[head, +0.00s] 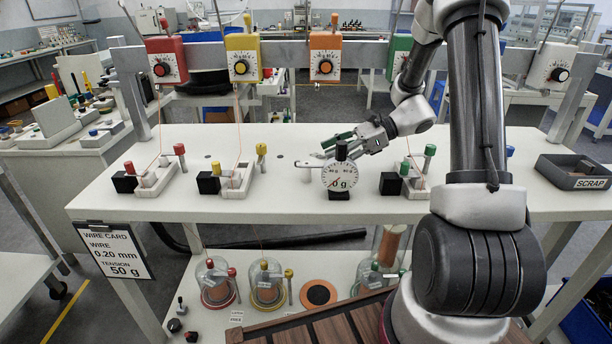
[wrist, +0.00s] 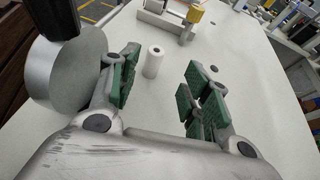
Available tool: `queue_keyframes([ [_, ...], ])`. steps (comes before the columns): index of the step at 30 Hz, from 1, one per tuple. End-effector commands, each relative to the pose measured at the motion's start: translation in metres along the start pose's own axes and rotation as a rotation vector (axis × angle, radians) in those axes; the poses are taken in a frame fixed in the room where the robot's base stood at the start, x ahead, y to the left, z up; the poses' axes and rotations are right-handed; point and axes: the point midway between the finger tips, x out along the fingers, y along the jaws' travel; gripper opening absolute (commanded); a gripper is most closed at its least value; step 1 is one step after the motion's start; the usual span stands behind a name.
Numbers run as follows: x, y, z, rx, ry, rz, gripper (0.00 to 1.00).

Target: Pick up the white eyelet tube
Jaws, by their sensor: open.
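The white eyelet tube (wrist: 152,64) stands upright on the white bench top in the wrist view, with a dark hole in its top end. My gripper (wrist: 163,66) is open, its green-padded fingers spread on either side of the tube in that picture. The tube appears closer to the left finger, with a wider gap to the right finger. I cannot tell whether it is between the pads or just beyond them. In the head view my gripper (head: 333,147) is low over the bench, behind the dial gauge. A small pale post (head: 306,173) beside the gauge may be the tube.
The dial gauge (head: 341,178) stands close in front of my gripper; its grey round back (wrist: 72,75) is beside the left finger. A fixture with a yellow knob (wrist: 193,14) is farther off. A scrap tray (head: 573,172) is at right.

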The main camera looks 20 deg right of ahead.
Motion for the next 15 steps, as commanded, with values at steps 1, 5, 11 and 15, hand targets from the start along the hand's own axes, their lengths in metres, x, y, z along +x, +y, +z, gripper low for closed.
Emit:
queue_keyframes([
  [1,0.002,-0.001,0.002,-0.004,-0.008,0.003,0.48],
  [5,0.013,0.0,0.002,-0.005,-0.015,0.007,0.48],
  [11,0.033,-0.001,0.005,-0.006,-0.015,0.006,0.48],
  [15,0.054,-0.001,0.009,-0.005,-0.016,0.008,0.48],
])
